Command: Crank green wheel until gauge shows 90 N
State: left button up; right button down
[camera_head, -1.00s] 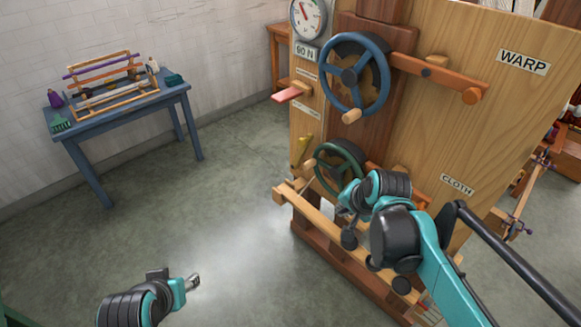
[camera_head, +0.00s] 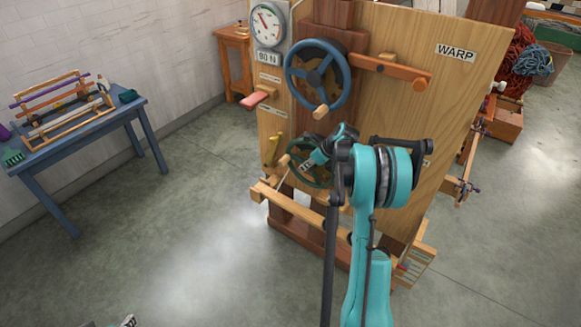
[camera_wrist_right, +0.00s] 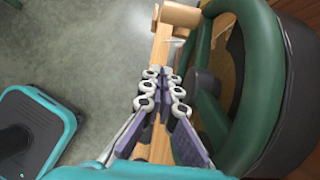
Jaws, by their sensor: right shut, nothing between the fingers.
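The green wheel (camera_head: 310,163) sits low on the wooden panel, partly covered by my right arm. In the right wrist view its thick green rim (camera_wrist_right: 255,95) fills the right side. My right gripper (camera_wrist_right: 163,88) is shut and empty, just left of the rim; I cannot tell whether it touches. In the head view my right gripper (camera_head: 308,166) overlaps the wheel. The round gauge (camera_head: 267,24) is at the panel's upper left, its needle pointing up-left, with a "90 N" plate (camera_head: 268,57) below. Only a tip of my left gripper (camera_head: 128,321) shows at the bottom edge.
A larger blue wheel (camera_head: 318,76) with a wooden knob is above the green one. A pink-ended lever (camera_head: 255,99) sticks out left. A wooden beam (camera_head: 300,207) runs below the green wheel. A blue table (camera_head: 85,130) stands left; the floor between is clear.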

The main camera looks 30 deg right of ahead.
jog(key=b+x, duration=0.3)
jog(key=x, duration=0.6)
jog(key=w+r, duration=0.2)
jog(key=r, duration=0.1)
jog(key=shift+w+a+r+b, duration=0.1)
jog(key=shift+a+r+b, duration=0.05)
jog(key=shift+a+b, duration=0.25)
jog(key=shift+w+r+p, duration=0.15)
jog(key=shift+r+p, duration=0.4)
jog(key=shift+r, duration=0.25)
